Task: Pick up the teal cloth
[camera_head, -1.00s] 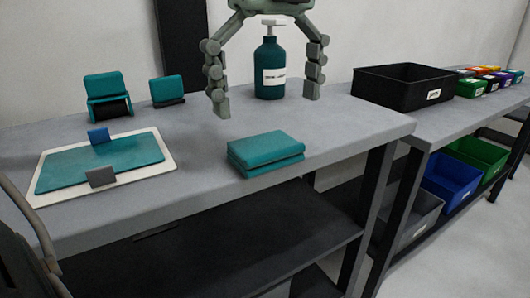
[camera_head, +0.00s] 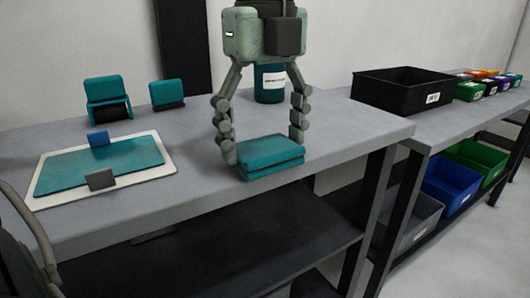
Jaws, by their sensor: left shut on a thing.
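The teal cloth (camera_head: 266,158) is a folded, layered rectangle lying near the front edge of the grey table, right of the middle. My left gripper (camera_head: 263,150) reaches down from above, with one finger at the cloth's left end and the other at its right end. It is shut on the cloth, which still appears to be at table height. The fingers hide parts of both ends.
A teal pump bottle (camera_head: 270,90) stands behind my gripper, mostly hidden. A white-rimmed board (camera_head: 163,172) with a teal sheet, a blue block (camera_head: 98,138) and a grey block (camera_head: 101,180) lies left. A black bin (camera_head: 385,92) stands right. Table between board and cloth is clear.

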